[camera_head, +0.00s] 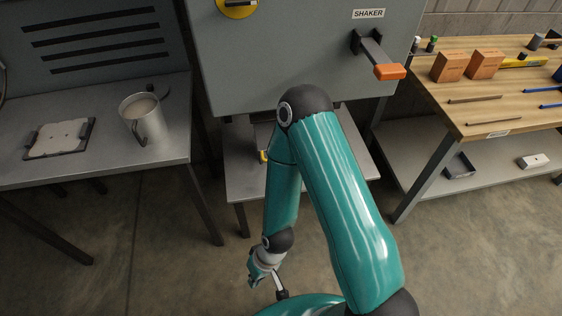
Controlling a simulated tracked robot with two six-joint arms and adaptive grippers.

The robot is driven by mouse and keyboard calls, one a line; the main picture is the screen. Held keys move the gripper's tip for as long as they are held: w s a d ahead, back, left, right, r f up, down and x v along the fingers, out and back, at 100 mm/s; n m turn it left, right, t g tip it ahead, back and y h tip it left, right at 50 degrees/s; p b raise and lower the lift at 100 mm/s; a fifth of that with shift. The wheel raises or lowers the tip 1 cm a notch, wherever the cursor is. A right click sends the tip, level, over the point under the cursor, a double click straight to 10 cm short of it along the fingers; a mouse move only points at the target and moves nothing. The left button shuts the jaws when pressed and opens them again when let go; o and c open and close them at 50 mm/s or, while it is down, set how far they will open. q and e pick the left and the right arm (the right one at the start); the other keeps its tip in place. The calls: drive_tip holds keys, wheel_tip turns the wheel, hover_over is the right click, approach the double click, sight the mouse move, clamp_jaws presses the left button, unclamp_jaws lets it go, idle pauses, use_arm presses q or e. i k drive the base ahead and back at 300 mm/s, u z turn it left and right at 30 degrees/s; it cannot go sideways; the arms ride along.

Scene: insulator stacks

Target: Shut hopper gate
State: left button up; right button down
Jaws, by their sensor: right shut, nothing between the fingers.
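No part that I can surely tell as the hopper gate shows. A grey cabinet (285,60) at the top centre carries a label reading SHAKER and a dark lever with an orange handle (389,72) that sticks out toward me. A yellow disc with a dark bar (238,5) is cut off at the top edge. My right arm is folded in front of the cabinet's lower part. My right gripper (279,288) is low at the bottom centre, shut and empty, well away from the lever. My left gripper is out of view.
A metal bench (60,176) at left holds a metal mug (145,119) and a flat plate in a dark frame (59,138). A wooden table (470,80) at right holds orange-brown blocks and rods. A low shelf (240,170) lies under the cabinet. Concrete floor is open in front.

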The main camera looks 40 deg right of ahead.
sight(263, 132)
drive_tip(key=z, duration=0.15)
drive_tip(key=k, duration=1.2)
drive_tip(key=z, duration=0.3)
drive_tip(key=i, duration=1)
drive_tip(key=z, duration=0.05)
